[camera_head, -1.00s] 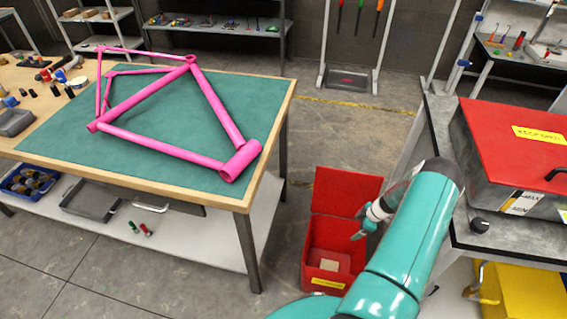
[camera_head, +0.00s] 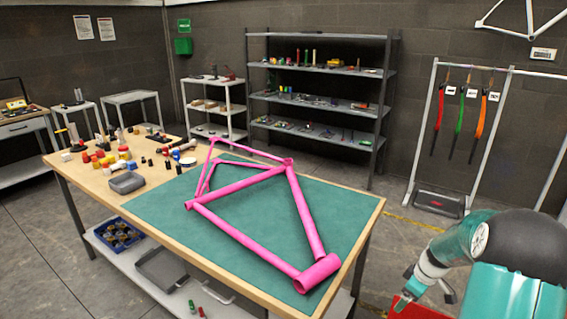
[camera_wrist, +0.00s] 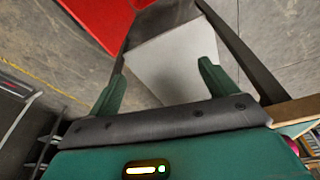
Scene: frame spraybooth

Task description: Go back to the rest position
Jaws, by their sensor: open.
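My gripper (camera_head: 428,293) is at the lower right of the head view, in front of the workbench's right end and above the floor. In the wrist view my gripper (camera_wrist: 162,78) has its two green fingers spread wide apart, with nothing held between them. A pale flat surface shows below and beyond the fingers; I cannot tell for certain what it is. The bend of my arm fills the lower right corner of the head view.
A pink bicycle frame (camera_head: 245,222) lies on the workbench's green mat (camera_head: 345,215). A red bin (camera_head: 408,311) is partly visible below my gripper; red also fills the wrist view's top left. Shelves (camera_head: 320,97) and a strap rack (camera_head: 427,130) stand behind. Open floor lies between.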

